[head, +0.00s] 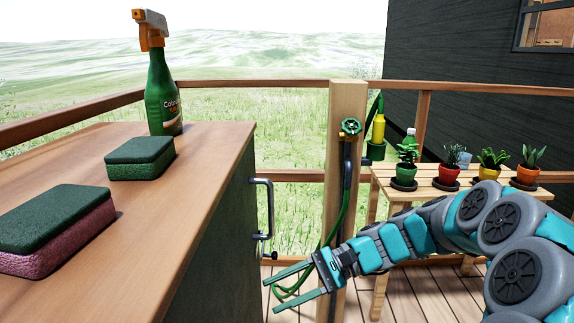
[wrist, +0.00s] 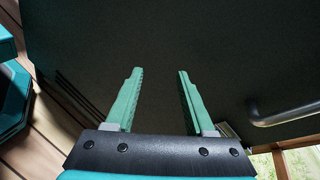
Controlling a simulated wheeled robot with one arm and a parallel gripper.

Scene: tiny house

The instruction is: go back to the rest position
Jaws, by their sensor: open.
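My gripper (head: 291,285) is open and empty, its two green fingers apart and pointing left in the head view. It is low, beside the dark side of the cabinet (head: 214,235) and below the level of its wooden top. In the wrist view, the gripper (wrist: 156,75) has nothing between its fingers, and the dark cabinet face (wrist: 215,40) fills most of the picture. My arm reaches in from the right. A metal handle (head: 263,210) on the cabinet is above and left of the gripper; it also shows at the right of the wrist view (wrist: 285,115).
Two sponges (head: 140,158) (head: 55,228) and a green spray bottle (head: 163,90) stand on the cabinet top (head: 150,245). A wooden post (head: 346,120) with a tap (head: 350,127) and green hose is behind the gripper. A slatted table (head: 430,190) with potted plants (head: 447,172) stands behind my arm.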

